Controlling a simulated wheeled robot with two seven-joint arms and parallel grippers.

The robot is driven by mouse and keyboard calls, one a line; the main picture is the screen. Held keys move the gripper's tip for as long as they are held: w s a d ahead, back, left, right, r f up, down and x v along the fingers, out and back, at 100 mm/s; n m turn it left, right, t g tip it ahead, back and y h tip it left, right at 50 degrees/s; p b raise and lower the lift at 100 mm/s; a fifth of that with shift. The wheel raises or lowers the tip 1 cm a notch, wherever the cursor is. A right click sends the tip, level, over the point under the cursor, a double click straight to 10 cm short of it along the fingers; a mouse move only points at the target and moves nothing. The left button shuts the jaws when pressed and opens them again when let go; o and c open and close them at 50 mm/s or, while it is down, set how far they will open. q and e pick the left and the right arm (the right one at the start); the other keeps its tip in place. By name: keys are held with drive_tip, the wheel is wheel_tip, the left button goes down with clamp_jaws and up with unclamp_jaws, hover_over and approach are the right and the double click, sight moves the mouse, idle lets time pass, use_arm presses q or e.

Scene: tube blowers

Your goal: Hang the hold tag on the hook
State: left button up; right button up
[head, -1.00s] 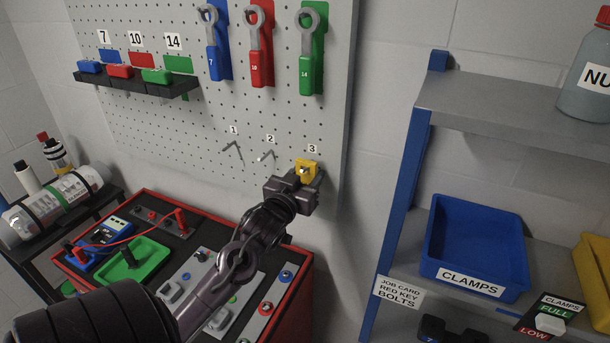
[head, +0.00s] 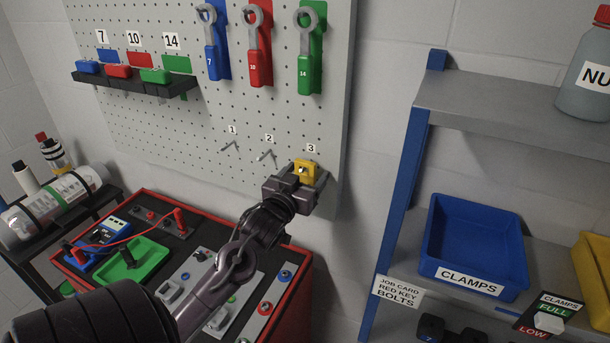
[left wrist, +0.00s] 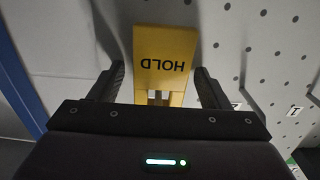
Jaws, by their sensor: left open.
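The yellow hold tag (head: 305,168) is at the pegboard just below the label 3, where a hook end seems to show through it. In the left wrist view the tag (left wrist: 163,60) shows the word HOLD upside down. My left gripper (head: 301,182) is right at the tag, with one finger on each side. In the left wrist view the fingers stand apart, with gaps between them and the tag. Hook 3 is mostly hidden behind the tag. Hooks 1 (head: 230,146) and 2 (head: 266,155) are bare. My right gripper is out of view.
The pegboard (head: 180,130) holds several wrenches above. A red-edged bench (head: 300,290) with a green tray (head: 140,262) lies below my left arm. At the right stands a blue-posted shelf (head: 405,200) with a blue bin (head: 470,250).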

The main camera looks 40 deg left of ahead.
use_arm(q)
drive_tip(key=shift+s+d+f, duration=0.1)
drive_tip(key=shift+s+f, duration=0.05)
drive_tip(key=shift+s, duration=0.15)
drive_tip(key=b+v, duration=0.2)
drive_tip(key=v, duration=0.5)
drive_tip(key=shift+b, duration=0.4)
drive_tip(key=shift+s+d, duration=0.1)
